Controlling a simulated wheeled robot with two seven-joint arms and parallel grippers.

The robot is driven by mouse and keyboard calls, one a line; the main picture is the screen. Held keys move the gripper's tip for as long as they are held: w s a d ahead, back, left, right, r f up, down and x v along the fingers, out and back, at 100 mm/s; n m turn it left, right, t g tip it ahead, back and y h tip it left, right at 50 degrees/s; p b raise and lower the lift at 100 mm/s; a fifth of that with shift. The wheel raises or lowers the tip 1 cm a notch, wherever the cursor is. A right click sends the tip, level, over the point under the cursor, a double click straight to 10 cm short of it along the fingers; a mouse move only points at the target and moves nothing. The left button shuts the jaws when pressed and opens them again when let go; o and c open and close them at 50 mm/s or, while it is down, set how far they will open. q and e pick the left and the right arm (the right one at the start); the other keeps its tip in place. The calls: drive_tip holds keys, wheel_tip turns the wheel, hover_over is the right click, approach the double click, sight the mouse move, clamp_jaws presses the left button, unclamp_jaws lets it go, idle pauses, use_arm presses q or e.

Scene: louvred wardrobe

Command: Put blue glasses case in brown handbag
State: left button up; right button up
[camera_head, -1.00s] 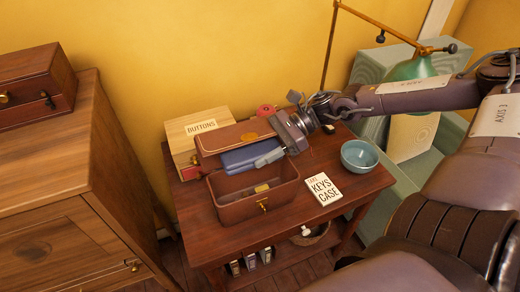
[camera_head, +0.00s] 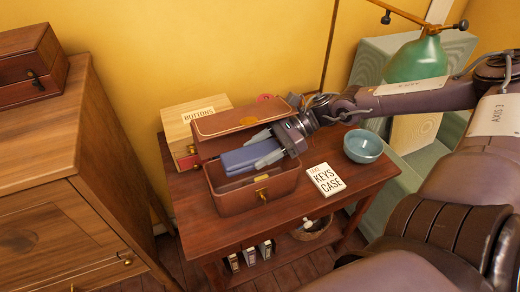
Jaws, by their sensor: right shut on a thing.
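The brown handbag (camera_head: 278,190) stands open on the small wooden table, its lid raised at the back. The blue glasses case (camera_head: 238,160) is over the handbag's opening and hides part of its inside. My right gripper (camera_head: 266,153) comes in from the right and is shut on the blue glasses case near its right end. I cannot tell whether the case touches the bag's rim or bottom. My left gripper is not in view.
A wooden box labelled BUTTONS (camera_head: 180,120) stands behind the handbag. A wooden cabinet (camera_head: 60,160) stands at the left.

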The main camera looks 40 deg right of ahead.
drive_tip(key=o, duration=1.1)
wheel_tip(320, 180, up, 7)
drive_tip(key=p, duration=0.5)
drive_tip(key=shift+p, duration=0.4)
drive_tip(key=shift+a+f+m+t, duration=0.3)
drive_tip(key=shift+a+f+t, duration=0.1)
drive_tip(key=shift+a+f, duration=0.1)
drive_tip(key=shift+s+a+f+m+t+h+p, duration=0.3)
drive_tip(key=shift+a+f+m+t+h+p, duration=0.25)
drive_tip(key=shift+a+m+t, duration=0.2)
drive_tip(key=shift+a, duration=0.15)
